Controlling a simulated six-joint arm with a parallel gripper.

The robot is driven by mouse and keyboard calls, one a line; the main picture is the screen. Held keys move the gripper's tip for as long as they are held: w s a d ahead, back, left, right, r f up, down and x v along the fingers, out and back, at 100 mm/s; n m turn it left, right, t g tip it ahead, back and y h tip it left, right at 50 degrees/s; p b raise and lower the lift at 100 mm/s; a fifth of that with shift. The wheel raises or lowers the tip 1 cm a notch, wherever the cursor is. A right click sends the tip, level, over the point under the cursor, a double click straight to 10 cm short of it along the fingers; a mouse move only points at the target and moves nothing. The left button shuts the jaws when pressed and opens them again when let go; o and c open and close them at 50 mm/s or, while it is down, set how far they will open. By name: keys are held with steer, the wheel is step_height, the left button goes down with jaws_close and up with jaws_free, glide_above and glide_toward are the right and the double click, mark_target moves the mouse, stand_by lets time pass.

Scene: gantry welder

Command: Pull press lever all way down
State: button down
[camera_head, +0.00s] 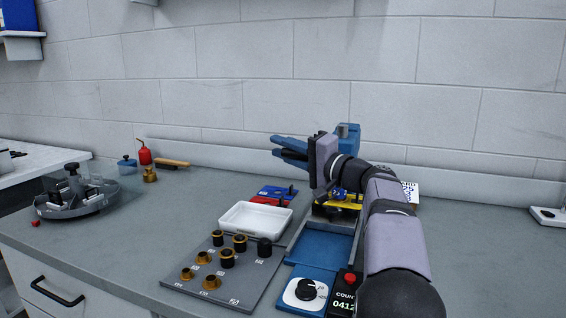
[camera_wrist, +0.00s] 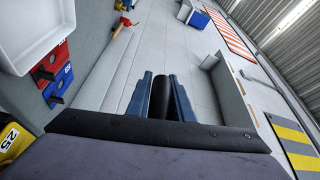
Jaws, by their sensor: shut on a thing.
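The press stands behind my arm in the head view; its blue top (camera_head: 347,132) shows above my wrist, and its base with a yellow part (camera_head: 336,213) shows below. My gripper (camera_head: 277,147) is raised at the press's left, its blue fingers pointing left. In the wrist view my gripper (camera_wrist: 162,80) is shut on a black round bar, the press lever's handle (camera_wrist: 162,98). The handle lies between both fingers. The rest of the lever and much of the press are hidden by my wrist and arm.
A white tray (camera_head: 256,220), red and blue blocks (camera_head: 273,197), a grey board (camera_head: 225,291) with several bushings, a blue tray (camera_head: 322,249), a dial box (camera_head: 305,291) and a counter (camera_head: 345,295) crowd the bench front. A round fixture (camera_head: 80,207) stands left. The wall is behind.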

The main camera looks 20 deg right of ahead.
steer(key=shift+n, duration=0.7)
steer(key=f+b, duration=0.1)
steer(key=b, duration=0.1)
steer(key=f+b, duration=0.3)
steer(key=b, duration=0.1)
steer(key=shift+s+a+f+b, duration=0.15)
steer(key=shift+s+f+b, duration=0.15)
steer(key=shift+b, duration=0.1)
steer(key=shift+w+f, duration=0.1)
steer(key=shift+f, duration=0.05)
steer(key=c, duration=1.6)
jaws_free()
steer(key=shift+o, duration=0.2)
steer(key=v, duration=0.7)
steer(key=shift+s+b, duration=0.3)
steer(key=shift+b, duration=0.15)
steer(key=shift+d, duration=0.25)
